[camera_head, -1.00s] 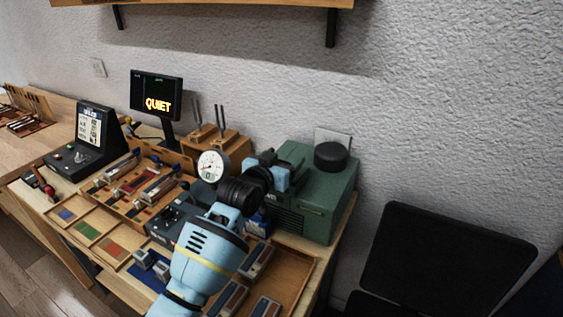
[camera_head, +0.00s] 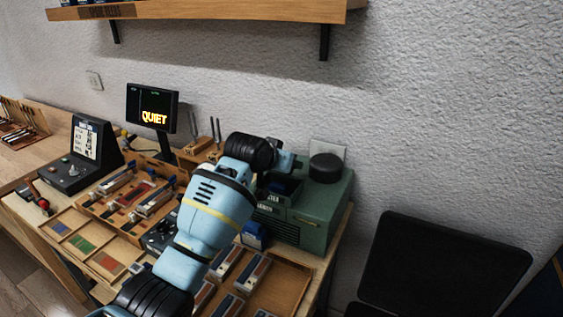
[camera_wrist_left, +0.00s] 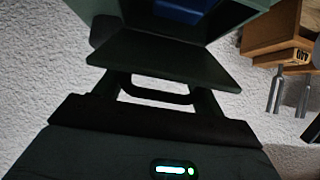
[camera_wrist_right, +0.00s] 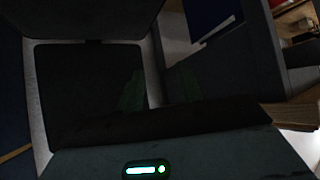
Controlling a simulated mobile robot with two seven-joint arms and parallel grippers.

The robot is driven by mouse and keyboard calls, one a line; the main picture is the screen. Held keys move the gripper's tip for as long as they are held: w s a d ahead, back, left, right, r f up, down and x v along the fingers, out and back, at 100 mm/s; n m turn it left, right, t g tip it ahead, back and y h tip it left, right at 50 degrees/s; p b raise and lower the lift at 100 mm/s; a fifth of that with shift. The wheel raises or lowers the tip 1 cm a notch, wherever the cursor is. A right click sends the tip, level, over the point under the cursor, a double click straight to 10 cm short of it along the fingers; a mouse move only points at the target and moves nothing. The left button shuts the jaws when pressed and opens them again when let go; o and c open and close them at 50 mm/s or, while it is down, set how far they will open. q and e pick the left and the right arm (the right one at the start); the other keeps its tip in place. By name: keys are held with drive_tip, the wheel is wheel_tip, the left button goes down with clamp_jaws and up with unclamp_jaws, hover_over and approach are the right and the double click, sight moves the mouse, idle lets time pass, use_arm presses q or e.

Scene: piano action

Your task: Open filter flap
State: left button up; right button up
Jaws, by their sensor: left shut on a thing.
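The green machine box (camera_head: 310,215) stands at the right end of the bench, its top front now uncovered with a dark recess (camera_head: 284,186) and blue inside. The dark filter flap (camera_wrist_left: 165,58) shows in the left wrist view, swung away from the box, with the blue filter (camera_wrist_left: 185,10) behind it. My left gripper (camera_wrist_left: 155,85) is shut on the flap's black handle (camera_wrist_left: 155,98). In the head view, my left gripper (camera_head: 290,163) is above the box's top left.
A black round cap (camera_head: 326,166) sits on top of the box. A monitor (camera_head: 152,108) reads QUIET. Trays of parts (camera_head: 280,285) lie in front of the box. Tuning forks on a wooden block (camera_wrist_left: 283,35) stand beside it. A black chair (camera_head: 445,255) is at the right.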

use_arm(q)
drive_tip(key=shift+s+d+f, duration=0.1)
drive_tip(key=shift+f, duration=0.05)
drive_tip(key=o, duration=1.1)
drive_tip(key=shift+v, duration=0.85)
drive_tip(key=v, duration=0.6)
